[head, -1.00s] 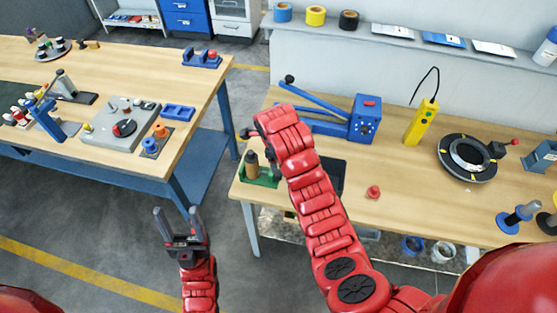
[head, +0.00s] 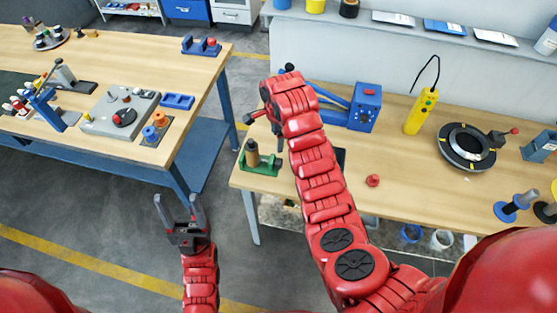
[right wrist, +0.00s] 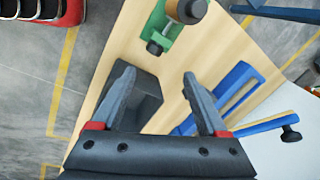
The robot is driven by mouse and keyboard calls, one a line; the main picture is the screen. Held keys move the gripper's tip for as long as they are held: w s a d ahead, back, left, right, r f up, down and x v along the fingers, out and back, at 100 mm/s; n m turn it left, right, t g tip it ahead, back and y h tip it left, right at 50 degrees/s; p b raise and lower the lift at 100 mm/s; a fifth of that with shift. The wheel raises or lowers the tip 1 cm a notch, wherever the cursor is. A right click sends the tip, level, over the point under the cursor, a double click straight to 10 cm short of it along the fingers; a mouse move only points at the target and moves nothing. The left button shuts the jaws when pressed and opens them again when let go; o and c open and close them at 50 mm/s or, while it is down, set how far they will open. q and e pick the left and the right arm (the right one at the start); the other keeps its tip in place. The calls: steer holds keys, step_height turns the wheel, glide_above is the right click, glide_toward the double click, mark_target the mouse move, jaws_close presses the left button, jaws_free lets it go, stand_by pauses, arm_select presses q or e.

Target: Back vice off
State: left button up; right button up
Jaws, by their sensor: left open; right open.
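A small green fixture that looks like a vice (head: 262,169) stands at the left front corner of the right bench. A brown cylinder with a dark top (head: 252,155) stands upright in it. In the right wrist view the green fixture (right wrist: 170,30) is beyond the fingertips, with a dark screw-like end towards me. My right gripper (head: 279,138) is open and empty, over the bench just right of the fixture and partly hidden by my arm. Its spread fingers (right wrist: 158,78) touch nothing I can see. My left gripper (head: 180,208) is open and empty over the floor between the benches.
A dark tray (right wrist: 142,100) lies below my right fingers. A blue lever machine (head: 365,107) stands behind my right arm. A yellow pendant (head: 421,112), black ring (head: 466,148) and red knob piece (head: 373,180) are further right. The left bench (head: 110,58) holds several fixtures.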

steer(key=w+f+n+g+y+b, duration=0.1)
steer(key=w+n+b, duration=0.35)
steer(key=n, duration=0.75)
steer(key=n+g+b, duration=0.2)
steer(key=n+b, duration=1.5)
steer(key=n, duration=0.2)
glide_above(279, 160)
step_height(279, 160, down, 5)
steer(key=shift+h, duration=0.4)
step_height(279, 160, down, 9)
steer(key=p, duration=0.5)
steer(key=shift+f, duration=0.45)
